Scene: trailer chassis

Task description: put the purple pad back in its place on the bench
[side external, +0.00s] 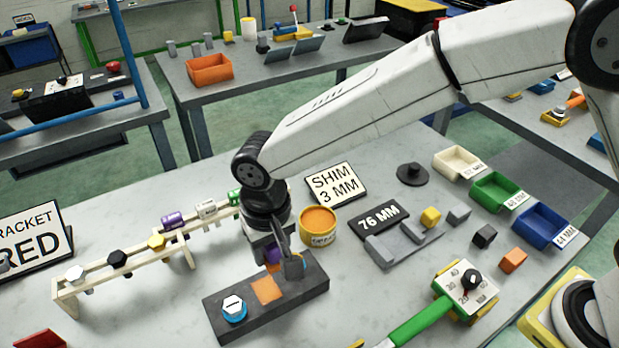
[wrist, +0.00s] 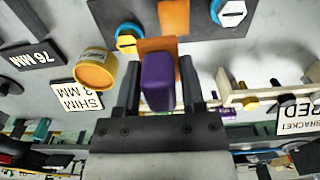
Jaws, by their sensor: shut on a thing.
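My gripper (wrist: 159,82) is shut on the purple pad (wrist: 157,82), which sits between its two fingers in the wrist view. In the side external view my gripper (side external: 279,256) hangs over the dark block, and only a small part of the purple pad (side external: 271,256) shows. The dark block (side external: 314,289) lies on the grey bench (side external: 130,312). It has an orange patch (side external: 267,290) and a blue-ringed, white-topped knob (side external: 234,308) near one end. A second blue-ringed knob (wrist: 129,38) shows in the wrist view. I cannot tell whether the pad touches the block.
A yellow tub (side external: 319,226) with an orange top stands close behind the block. A wooden rack (side external: 182,255) with coloured pieces is at left. A 76 MM sign (side external: 378,218), grey blocks, a green-handled dial tool (side external: 466,290) and coloured bins (side external: 497,192) are at right.

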